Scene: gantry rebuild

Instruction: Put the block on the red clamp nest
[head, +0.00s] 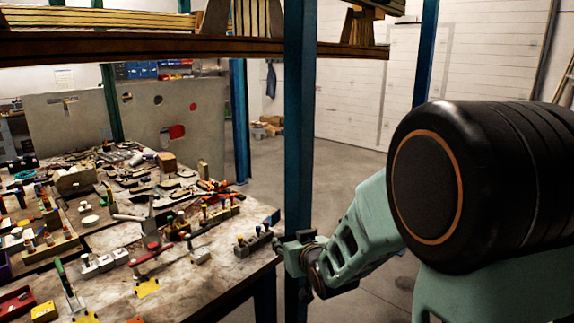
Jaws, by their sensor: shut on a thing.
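My gripper (279,244) is at the right edge of the workbench, seen small and from the side. It is shut on a block (254,241), a long grey piece with small dark and orange tops, whose right end meets the fingers. The fingertips and the contact are too small to see clearly. A clamp with a red part (152,243) stands on the bench left of the gripper, with a long metal handle. I cannot tell for sure that this is the red clamp nest.
The workbench (225,262) is crowded with tools, blocks and clamps. A similar grey block with coloured tops (217,212) stands behind. A green-handled clamp (62,275) and yellow plates (146,288) are at front left. A blue post (299,130) rises close behind my gripper.

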